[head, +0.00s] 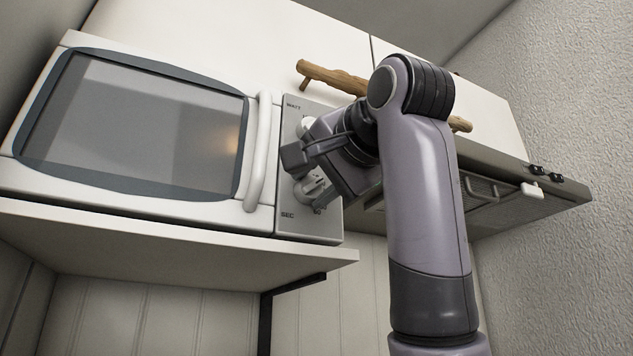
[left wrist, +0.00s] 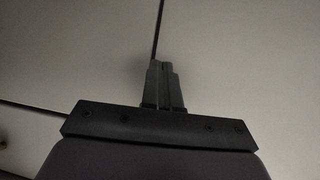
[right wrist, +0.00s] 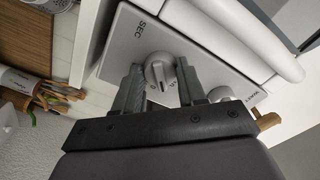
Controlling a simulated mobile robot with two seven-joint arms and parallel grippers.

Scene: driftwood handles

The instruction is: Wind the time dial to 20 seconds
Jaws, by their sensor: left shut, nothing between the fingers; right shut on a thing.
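The microwave (head: 140,110) stands on a shelf at the left of the head view, with a grey control panel (head: 290,222) on its right side. The time dial (head: 309,188) is the lower, white knob, near the SEC mark. In the right wrist view the time dial (right wrist: 158,68) sits between the two fingers of my right gripper (right wrist: 160,82), which is shut on it. The dial's pointer and most of its scale are too small or covered to read. My left gripper (left wrist: 162,72) is shut and empty; it shows only in the left wrist view.
The watt dial (head: 307,125) is above the time dial, close to my right gripper. The white door handle (head: 261,150) is just left of the panel. A driftwood handle (head: 335,78) crosses the cabinet above. A range hood (head: 520,205) is at the right.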

